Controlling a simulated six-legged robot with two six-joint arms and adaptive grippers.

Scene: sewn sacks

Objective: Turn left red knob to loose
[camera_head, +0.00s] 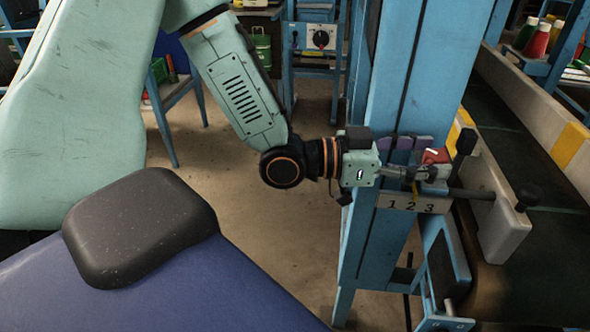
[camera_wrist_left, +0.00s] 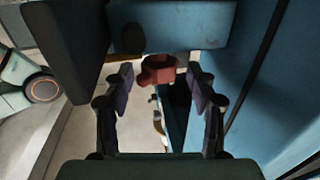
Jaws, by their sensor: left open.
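A red knob (camera_head: 437,156) shows in the head view on the blue machine post, partly hidden behind my left gripper. In the left wrist view the red knob (camera_wrist_left: 157,70) sits under a blue part, in line with the gap between my fingertips. My left gripper (camera_head: 425,173) reaches in from the left, just above the plate marked 1 2 3. Its two fingers (camera_wrist_left: 160,80) are apart, one on each side of the knob in the wrist view. I cannot tell whether they touch it. My right gripper is not in view.
The plate marked 1 2 3 (camera_head: 411,205) is fixed to the blue post (camera_head: 410,75). Black knobs on rods (camera_head: 527,196) and a conveyor with pale side rails (camera_head: 515,90) stand to the right. Open floor (camera_head: 290,215) lies left of the post.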

